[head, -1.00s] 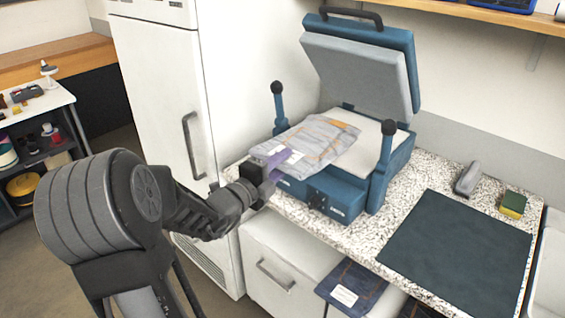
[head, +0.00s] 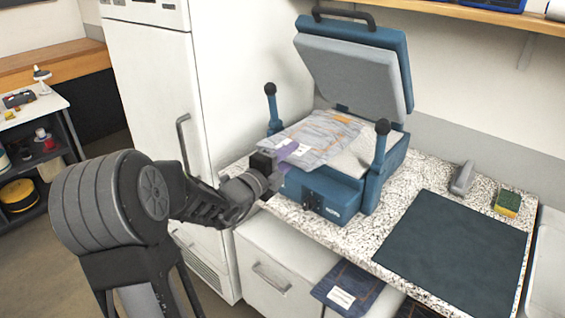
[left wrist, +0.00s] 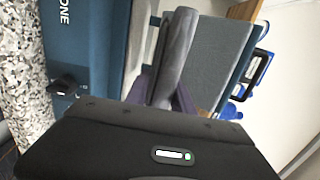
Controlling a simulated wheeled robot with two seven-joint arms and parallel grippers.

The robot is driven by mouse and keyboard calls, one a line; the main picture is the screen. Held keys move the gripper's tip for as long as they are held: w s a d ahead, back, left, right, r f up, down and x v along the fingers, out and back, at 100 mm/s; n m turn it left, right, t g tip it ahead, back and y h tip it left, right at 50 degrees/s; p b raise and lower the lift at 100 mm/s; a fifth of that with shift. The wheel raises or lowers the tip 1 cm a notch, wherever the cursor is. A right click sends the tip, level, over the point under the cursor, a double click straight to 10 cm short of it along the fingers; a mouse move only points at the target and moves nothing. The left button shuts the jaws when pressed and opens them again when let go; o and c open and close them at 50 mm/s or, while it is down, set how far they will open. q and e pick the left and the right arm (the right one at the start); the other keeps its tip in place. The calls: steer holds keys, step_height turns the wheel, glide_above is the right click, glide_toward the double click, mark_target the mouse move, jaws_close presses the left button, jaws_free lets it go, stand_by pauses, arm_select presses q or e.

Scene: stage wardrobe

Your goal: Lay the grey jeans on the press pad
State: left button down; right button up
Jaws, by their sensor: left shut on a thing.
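The folded grey jeans (head: 318,132), bluish with orange stitching, are over the back-left part of the white press pad (head: 366,152). The pad's right and front-right part is bare. I cannot tell how much of the jeans touches the pad. My left gripper (head: 289,152), with purple fingers, is shut on the near left edge of the jeans. In the left wrist view the jeans (left wrist: 176,50) show as a grey fold between the purple fingers (left wrist: 165,92). My right gripper is not in view.
The blue press's padded lid (head: 350,75) stands open behind. Two black-knobbed posts (head: 381,128) flank the pad. A dark mat (head: 455,250), grey handled tool (head: 462,178) and sponge (head: 507,203) lie right. A white cabinet (head: 150,90) stands left.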

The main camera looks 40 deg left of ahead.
mark_target(316, 138)
arm_select(q)
steer(key=w+b, duration=0.1)
steer(key=w, duration=1)
steer(key=shift+w+r, duration=0.1)
step_height(316, 138, down, 2)
steer(key=shift+a+b, duration=0.1)
steer(key=shift+b, duration=0.85)
steer(key=shift+f+b, duration=0.7)
steer(key=shift+f, duration=0.25)
